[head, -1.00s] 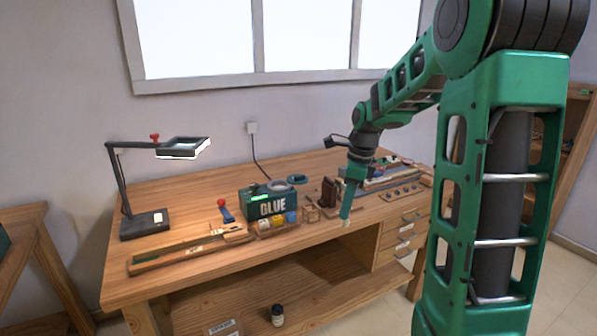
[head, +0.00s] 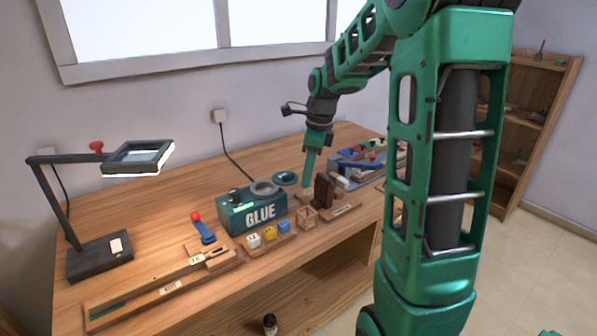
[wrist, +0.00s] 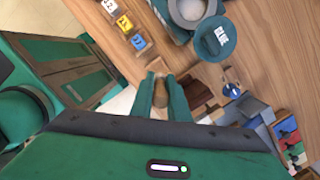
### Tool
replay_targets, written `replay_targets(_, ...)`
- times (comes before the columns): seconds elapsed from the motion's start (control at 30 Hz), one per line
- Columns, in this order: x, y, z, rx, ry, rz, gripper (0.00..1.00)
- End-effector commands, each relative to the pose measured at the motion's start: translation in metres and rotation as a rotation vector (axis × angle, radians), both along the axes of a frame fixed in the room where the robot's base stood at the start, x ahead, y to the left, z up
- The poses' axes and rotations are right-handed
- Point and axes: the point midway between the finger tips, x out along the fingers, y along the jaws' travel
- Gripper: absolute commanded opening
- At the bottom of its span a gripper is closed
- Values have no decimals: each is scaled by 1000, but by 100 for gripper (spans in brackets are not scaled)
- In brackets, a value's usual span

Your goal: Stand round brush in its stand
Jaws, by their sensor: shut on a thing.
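My gripper (head: 308,178) is over the workbench, just left of a dark brown upright block (head: 323,190). In the wrist view my gripper (wrist: 162,92) is shut on a brown, rounded piece, which I take to be the round brush (wrist: 160,100). Most of the brush is hidden between the fingers, and its lower end is hard to make out. A small open wooden frame (head: 307,218), seemingly the stand, is on the bench below and in front of my gripper. I cannot tell whether the brush touches anything.
A magnifier lamp (head: 98,255) and a long wooden key piece (head: 160,290) are further left. A tray of tools (head: 365,160) lies behind right.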

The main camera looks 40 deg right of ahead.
Motion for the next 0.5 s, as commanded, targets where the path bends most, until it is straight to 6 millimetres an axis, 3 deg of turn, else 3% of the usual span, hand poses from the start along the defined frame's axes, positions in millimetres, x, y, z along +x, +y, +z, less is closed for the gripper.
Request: replay_targets(0.5,1,4,-37,1,2,5,0)
